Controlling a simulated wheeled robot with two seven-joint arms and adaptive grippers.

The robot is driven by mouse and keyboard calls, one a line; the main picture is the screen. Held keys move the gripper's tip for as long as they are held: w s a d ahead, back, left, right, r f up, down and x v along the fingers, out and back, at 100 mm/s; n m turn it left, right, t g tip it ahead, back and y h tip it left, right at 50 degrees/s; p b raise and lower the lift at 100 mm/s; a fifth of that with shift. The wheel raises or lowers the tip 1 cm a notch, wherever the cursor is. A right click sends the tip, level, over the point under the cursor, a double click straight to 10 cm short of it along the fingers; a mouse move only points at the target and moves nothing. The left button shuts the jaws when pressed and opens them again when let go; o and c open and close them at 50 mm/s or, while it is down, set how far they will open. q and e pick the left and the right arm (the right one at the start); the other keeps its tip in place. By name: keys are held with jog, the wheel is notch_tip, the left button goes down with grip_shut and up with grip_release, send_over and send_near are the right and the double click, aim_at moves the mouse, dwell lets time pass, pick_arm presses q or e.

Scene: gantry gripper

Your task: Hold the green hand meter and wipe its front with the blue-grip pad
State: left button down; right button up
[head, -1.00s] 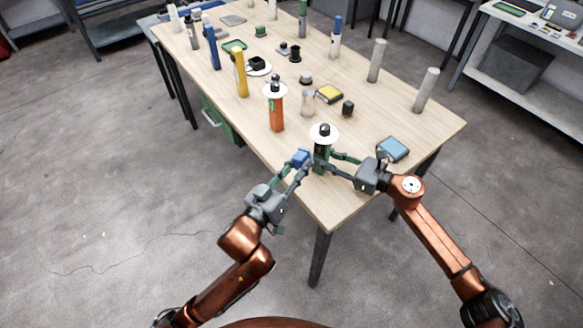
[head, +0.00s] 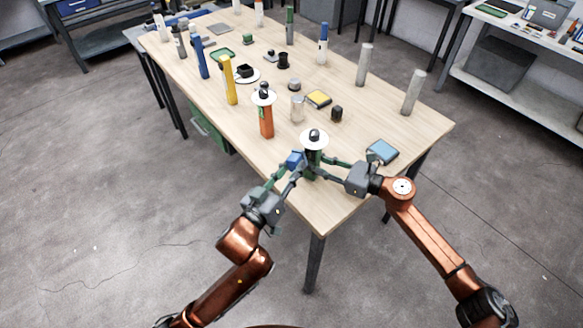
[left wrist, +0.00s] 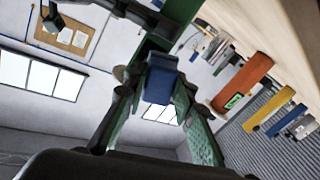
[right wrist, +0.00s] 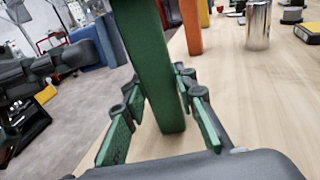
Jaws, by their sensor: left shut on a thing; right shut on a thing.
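The green hand meter (head: 313,158) stands upright near the table's front corner, with a white disc and a black knob at its top. My right gripper (head: 325,166) is shut on it from the right. In the right wrist view the meter's green body (right wrist: 150,55) is between the fingers; I cannot tell if its base touches the table. My left gripper (head: 290,170) is shut on the blue-grip pad (head: 295,159), held just left of the meter. The blue grip fills the fingers in the left wrist view (left wrist: 161,78). Whether the pad touches the meter is unclear.
On the wooden table (head: 350,185), an orange item (head: 266,122) with a white disc stands behind the pad. A silver cylinder (head: 297,109), a dark small cylinder (head: 337,114) and a blue-screened device (head: 382,151) are nearby. Several other items stand farther back.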

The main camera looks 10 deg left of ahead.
pick_arm(q)
jog(key=shift+x, duration=1)
pick_arm(e)
jog(key=shift+f, duration=0.1)
pick_arm(q)
jog(key=shift+s+d, duration=0.35)
jog(key=shift+d, duration=0.55)
jog(key=shift+s+d, duration=0.3)
jog(key=shift+d, duration=0.65)
jog(key=shift+w+d, duration=0.1)
jog(key=shift+w+a, duration=0.2)
jog(key=shift+a, duration=0.5)
jog(key=shift+w+a, duration=0.2)
jog(key=shift+a, duration=0.45)
jog(key=shift+w+a, duration=0.2)
jog(key=shift+a, duration=0.5)
pick_arm(e)
jog(key=shift+s+a, duration=0.1)
jog(key=shift+s, duration=0.05)
pick_arm(q)
jog(key=v, duration=0.9)
jog(key=shift+r, duration=0.1)
